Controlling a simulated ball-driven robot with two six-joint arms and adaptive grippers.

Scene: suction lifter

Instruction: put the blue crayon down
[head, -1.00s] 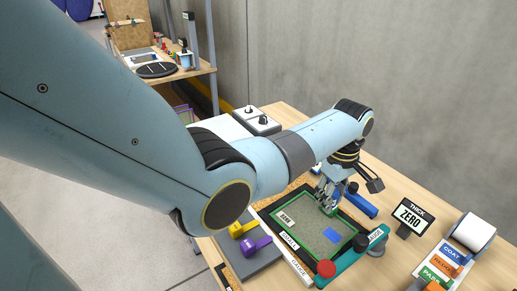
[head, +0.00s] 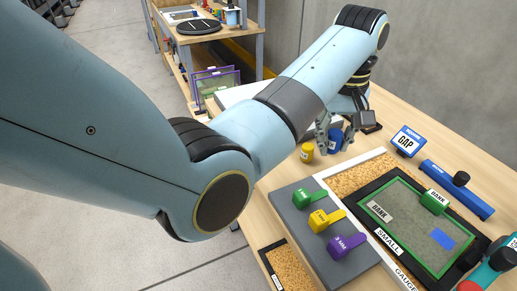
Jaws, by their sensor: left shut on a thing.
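The blue crayon (head: 334,141) shows as a short, blue, roughly upright cylinder, partly covered by the fingers. My left gripper (head: 334,130) is shut on it, at the back of the wooden table. A short yellow cylinder (head: 306,153) with a pale label stands just left of it on the table. I cannot tell whether the bottom of the blue crayon touches the table. My right gripper is not in view.
A grey tray (head: 356,263) holds green, yellow and purple tabs. A green-framed panel (head: 405,218) carries a green block (head: 435,201). A GAP sign (head: 408,141) and a blue bar (head: 457,190) stand to the right.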

